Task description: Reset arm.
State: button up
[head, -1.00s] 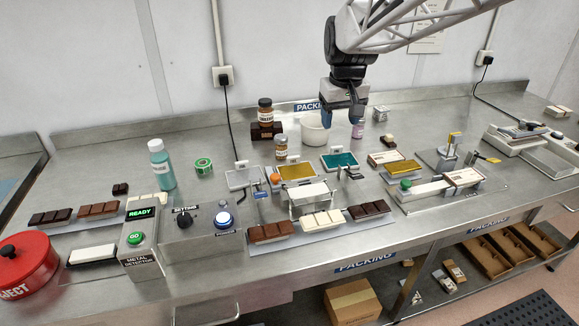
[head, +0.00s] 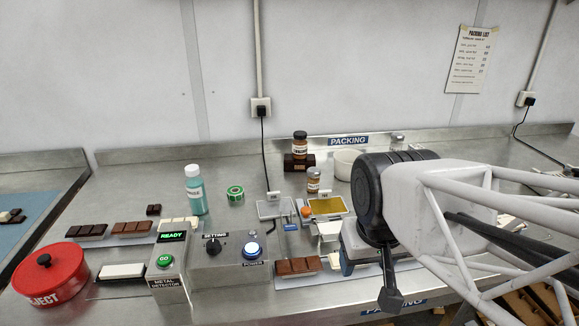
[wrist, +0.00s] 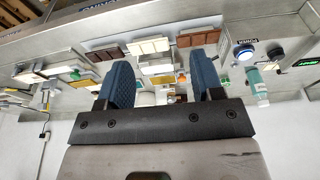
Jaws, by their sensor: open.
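My gripper (wrist: 165,85) shows in the wrist view with its two blue fingers apart and nothing between them. In the head view my arm fills the right side, and the gripper's body (head: 357,250) is partly hidden behind my own wrist. In the head view a brown chocolate bar (head: 298,266) lies left of the gripper.
A metal detector (head: 170,262) reads READY beside a red reject tin (head: 50,278). A teal bottle (head: 195,190), brown jars (head: 300,145) and a white bowl (head: 346,163) stand on the steel bench. The air above the bench's left half is clear.

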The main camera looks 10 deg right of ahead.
jog(key=shift+s+a+f, duration=0.1)
jog(key=shift+s+f, duration=0.2)
jog(key=shift+s, duration=0.25)
